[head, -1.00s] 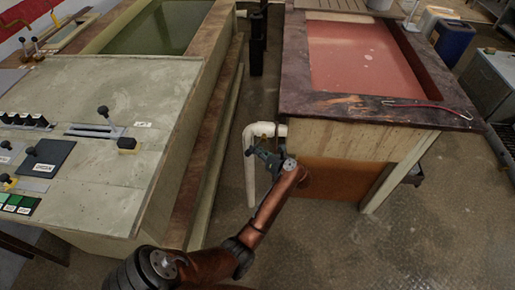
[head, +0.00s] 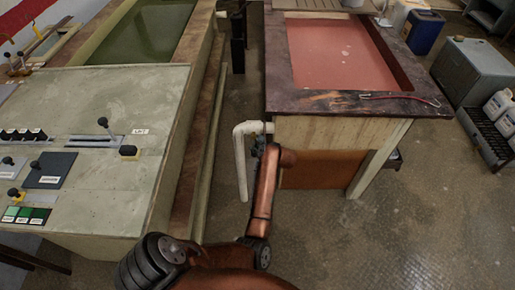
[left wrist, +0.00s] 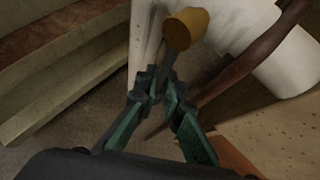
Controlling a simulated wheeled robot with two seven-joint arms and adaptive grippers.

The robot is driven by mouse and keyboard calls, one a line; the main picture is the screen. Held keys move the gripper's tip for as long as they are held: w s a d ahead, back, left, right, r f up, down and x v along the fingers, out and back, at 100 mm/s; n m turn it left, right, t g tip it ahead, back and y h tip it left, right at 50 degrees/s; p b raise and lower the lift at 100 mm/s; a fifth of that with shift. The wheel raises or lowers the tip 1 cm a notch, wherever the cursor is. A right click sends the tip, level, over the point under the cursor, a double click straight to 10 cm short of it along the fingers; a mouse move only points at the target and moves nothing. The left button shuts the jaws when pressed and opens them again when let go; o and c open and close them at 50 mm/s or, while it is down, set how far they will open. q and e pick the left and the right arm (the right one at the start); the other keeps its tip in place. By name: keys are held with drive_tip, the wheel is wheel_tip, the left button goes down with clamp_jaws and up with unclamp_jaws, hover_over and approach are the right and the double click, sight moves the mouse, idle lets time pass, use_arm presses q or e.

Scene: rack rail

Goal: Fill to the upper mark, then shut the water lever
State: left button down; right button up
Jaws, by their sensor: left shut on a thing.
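In the left wrist view my left gripper (left wrist: 158,82) is shut on the dark stem of a lever with an ochre knob (left wrist: 187,27). The stem runs down from the knob between the green-sided fingers. I take this to be the water lever. In the head view my left gripper (head: 258,148) is mostly hidden behind my own arm, beside the white pipe (head: 241,165) at the tank's front left corner. The tank (head: 350,104) with its dark rim holds red liquid (head: 340,55). I cannot make out an upper mark. My right gripper is in neither view.
A control bench (head: 100,90) with levers and buttons stands at the left. Behind it is a trough of green liquid (head: 150,28). A red hooked rod (head: 400,96) lies on the tank rim. A grey cabinet (head: 470,70) stands at the right. The floor in front right is clear.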

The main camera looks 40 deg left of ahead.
use_arm(q)
drive_tip(key=shift+d+f, duration=0.1)
drive_tip(key=shift+d, duration=0.05)
idle(0.3)
drive_tip(key=c, duration=2)
unclamp_jaws()
drive_tip(key=shift+w, duration=0.1)
drive_tip(key=shift+c, duration=0.2)
drive_tip(key=v, duration=0.7)
drive_tip(key=shift+r, duration=0.25)
drive_tip(key=shift+d, duration=0.1)
